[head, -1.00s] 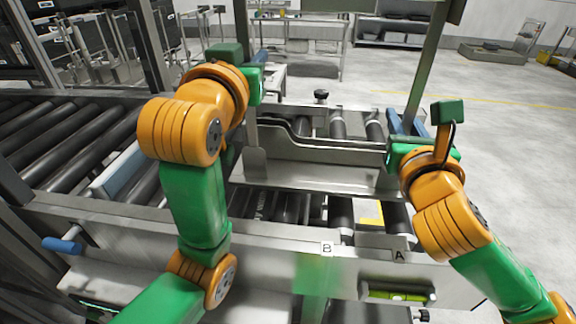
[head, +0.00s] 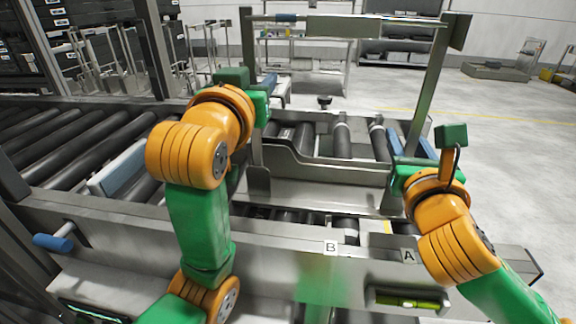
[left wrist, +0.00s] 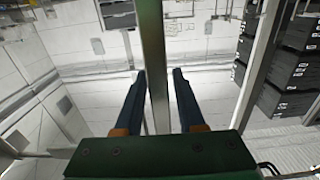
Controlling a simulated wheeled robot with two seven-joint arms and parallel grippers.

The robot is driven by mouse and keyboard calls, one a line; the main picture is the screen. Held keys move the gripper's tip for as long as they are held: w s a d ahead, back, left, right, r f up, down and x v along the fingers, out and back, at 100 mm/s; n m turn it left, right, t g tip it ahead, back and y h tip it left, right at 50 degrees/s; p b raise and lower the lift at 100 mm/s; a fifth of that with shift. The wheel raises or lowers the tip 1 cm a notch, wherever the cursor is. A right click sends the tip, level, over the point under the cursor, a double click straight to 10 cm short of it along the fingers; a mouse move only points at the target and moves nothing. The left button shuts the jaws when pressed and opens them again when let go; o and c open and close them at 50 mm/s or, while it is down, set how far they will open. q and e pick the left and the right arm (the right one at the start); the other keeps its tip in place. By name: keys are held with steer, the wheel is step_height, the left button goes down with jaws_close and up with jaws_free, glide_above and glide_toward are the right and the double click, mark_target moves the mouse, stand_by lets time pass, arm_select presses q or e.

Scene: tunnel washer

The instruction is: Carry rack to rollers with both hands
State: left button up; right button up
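The rack (head: 330,190) is a grey metal carrier with a stepped side wall, upright posts and a top crossbar. It stands level above dark rollers (head: 346,229), behind the front panel marked B and A; its underside contact is hidden. My left gripper (head: 268,84) is at the rack's left post. In the left wrist view its blue fingers (left wrist: 160,85) stand either side of a post (left wrist: 156,60), with a narrow gap at the right finger. My right gripper (head: 412,140) is at the right post, its blue fingers apart either side of it.
A roller conveyor (head: 75,140) with a blue-grey block (head: 118,170) lies at left. The front panel (head: 270,262) carries a green level (head: 408,301) and a blue-handled knob (head: 52,243). A table (head: 318,80) and open floor lie behind.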

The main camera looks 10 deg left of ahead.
mark_target(430, 83)
arm_select(q)
steer(key=shift+o, duration=0.4)
steer(key=shift+s+r, duration=0.15)
steer(key=shift+r, duration=0.05)
arm_select(e)
steer(key=shift+o, duration=0.4)
steer(key=shift+s+r, duration=0.15)
steer(key=shift+r, duration=0.05)
steer(key=shift+r, duration=0.15)
step_height(430, 83, up, 10)
steer(key=shift+f, duration=0.15)
arm_select(q)
steer(key=s, duration=0.7)
steer(key=shift+s, duration=0.25)
steer(key=shift+f, duration=0.1)
arm_select(e)
steer(key=shift+f, duration=0.1)
